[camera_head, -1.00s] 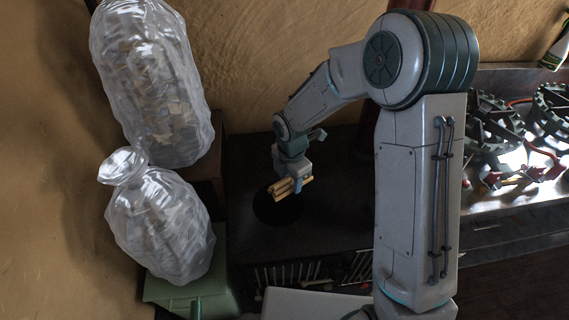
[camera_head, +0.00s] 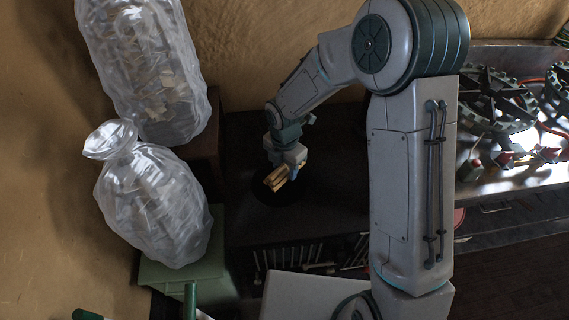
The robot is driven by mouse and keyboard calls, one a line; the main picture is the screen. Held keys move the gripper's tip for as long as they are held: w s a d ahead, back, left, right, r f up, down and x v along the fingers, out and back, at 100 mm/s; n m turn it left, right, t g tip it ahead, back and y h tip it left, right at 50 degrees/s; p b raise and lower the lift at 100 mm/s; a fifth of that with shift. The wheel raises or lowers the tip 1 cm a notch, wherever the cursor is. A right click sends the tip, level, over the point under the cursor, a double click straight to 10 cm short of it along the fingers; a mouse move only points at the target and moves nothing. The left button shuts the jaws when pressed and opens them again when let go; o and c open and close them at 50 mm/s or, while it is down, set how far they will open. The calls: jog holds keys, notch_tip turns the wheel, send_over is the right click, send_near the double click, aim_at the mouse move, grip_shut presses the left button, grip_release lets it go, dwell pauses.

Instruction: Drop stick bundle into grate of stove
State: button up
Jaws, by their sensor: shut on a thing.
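The stick bundle (camera_head: 275,180) is a small bunch of light yellow-brown sticks. My gripper (camera_head: 284,172) is shut on it and holds it over the dark round opening (camera_head: 272,194) in the top of the black stove (camera_head: 325,205). The sticks look apart from the stove top, but the exact height is hard to tell. A row of bars (camera_head: 295,256) shows low on the stove's front, partly hidden by my own body. My arm hides the stove's right part.
Two clear bags of pale pieces, one upper (camera_head: 152,75) and one lower (camera_head: 155,210), stand left of the stove, the lower above a green box (camera_head: 185,275). A metal counter (camera_head: 510,180) with a gas burner (camera_head: 490,98) is at right. The stove top around the opening is clear.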

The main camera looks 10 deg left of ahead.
jog(key=shift+f, duration=0.1)
jog(key=o, duration=1.1)
notch_tip(320, 180, up, 14)
jog(key=shift+p, duration=0.6)
